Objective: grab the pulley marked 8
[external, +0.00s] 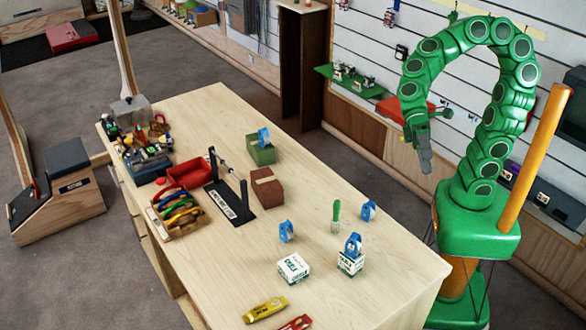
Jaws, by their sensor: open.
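Several blue pulleys are on the wooden table (215,110). One pulley (264,137) is at the green box, farther back. One pulley (286,231) stands behind a low white box. Another pulley (353,243) is on top of a white and green box near the right edge. A further pulley (369,210) stands near the right edge, behind it. Their markings are too small to read, so I cannot tell which is the 8. My gripper (425,160) is open and empty, hanging from the green arm above and beyond the table's right edge, apart from all the pulleys.
The green box (260,153), a brown-red block (267,190) and a black stand (228,203) are mid-table. The low white box (293,268) and a yellow item (264,309) are nearer the front. The front right corner is clear.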

